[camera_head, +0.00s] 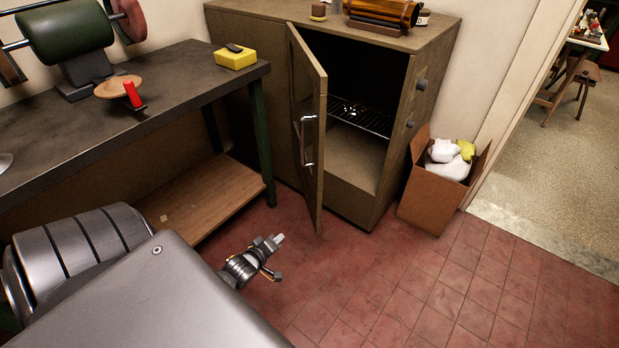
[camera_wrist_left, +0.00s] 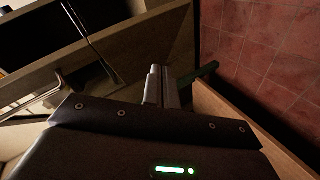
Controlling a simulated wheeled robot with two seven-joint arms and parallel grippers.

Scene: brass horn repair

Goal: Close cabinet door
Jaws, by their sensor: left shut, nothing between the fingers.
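The cabinet (camera_head: 350,190) stands against the back wall, olive-brown, with its compartment open and a wire rack (camera_head: 360,117) inside. Its door (camera_head: 309,185) stands swung outward, nearly edge-on to the head camera, with a metal bar handle (camera_head: 306,140) on its face. My left gripper (camera_head: 278,240) is low over the floor, to the left of and in front of the door's lower edge, apart from the door in the head view. Its fingers are together and empty; they also show in the left wrist view (camera_wrist_left: 161,86). My right gripper is not in view.
A dark workbench (camera_head: 150,92) with green legs and a wooden lower shelf (camera_head: 205,195) stands left of the cabinet. A cardboard box (camera_head: 428,200) with white and yellow contents sits close to its right side. The red tiled floor (camera_head: 400,290) in front is clear.

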